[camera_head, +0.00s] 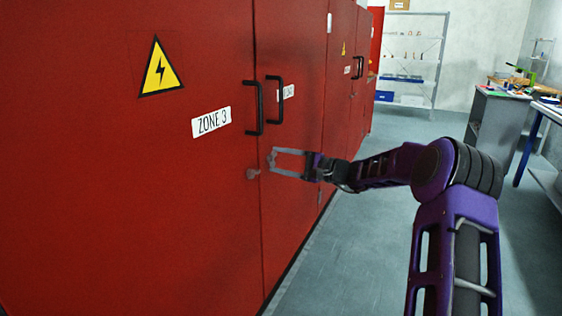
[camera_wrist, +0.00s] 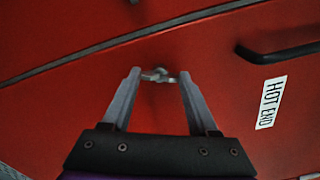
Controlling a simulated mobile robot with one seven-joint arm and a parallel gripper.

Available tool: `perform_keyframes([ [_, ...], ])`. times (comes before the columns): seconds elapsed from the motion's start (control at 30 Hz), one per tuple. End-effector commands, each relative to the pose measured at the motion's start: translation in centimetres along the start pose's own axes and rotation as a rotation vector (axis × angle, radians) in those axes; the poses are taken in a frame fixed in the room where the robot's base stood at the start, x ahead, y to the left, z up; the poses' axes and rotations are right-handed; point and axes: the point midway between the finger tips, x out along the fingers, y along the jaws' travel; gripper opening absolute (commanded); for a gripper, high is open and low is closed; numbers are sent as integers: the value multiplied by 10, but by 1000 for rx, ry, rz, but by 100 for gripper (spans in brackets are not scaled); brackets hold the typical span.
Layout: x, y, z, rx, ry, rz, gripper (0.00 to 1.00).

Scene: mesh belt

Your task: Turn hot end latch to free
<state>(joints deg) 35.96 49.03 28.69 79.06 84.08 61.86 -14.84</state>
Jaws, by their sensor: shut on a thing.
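The hot end latch is a small grey metal piece (camera_wrist: 158,76) on the red hot end door (camera_wrist: 215,85), close to the door seam. In the wrist view it sits between the fingertips of my gripper (camera_wrist: 160,74), which is shut on it. In the head view my gripper (camera_head: 272,159) reaches the door from the right, below the black handles, and the latch is hard to make out between its fingertips. The white label (camera_wrist: 271,103) reads HOT END. The fingertips partly hide the latch ends, so its exact angle is unclear.
Two black handles (camera_head: 254,108) (camera_head: 274,100) stick out above my gripper. Left of the seam is a red door with a ZONE 3 label (camera_head: 211,122) and another small fitting (camera_head: 252,173). Grey floor (camera_head: 360,260) is open to the right; a workbench (camera_head: 497,118) and shelves stand behind.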

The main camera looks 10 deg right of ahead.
Motion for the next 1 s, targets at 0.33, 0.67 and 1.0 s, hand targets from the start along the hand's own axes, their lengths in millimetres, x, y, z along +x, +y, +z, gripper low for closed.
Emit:
perform_keyframes([
  [0.33, 0, 0, 0, -259, 1, 0, 4],
  [0.67, 0, 1, -1, -377, 1, 0, 4],
  [1.0, 0, 1, 0, -397, 1, 0, 4],
])
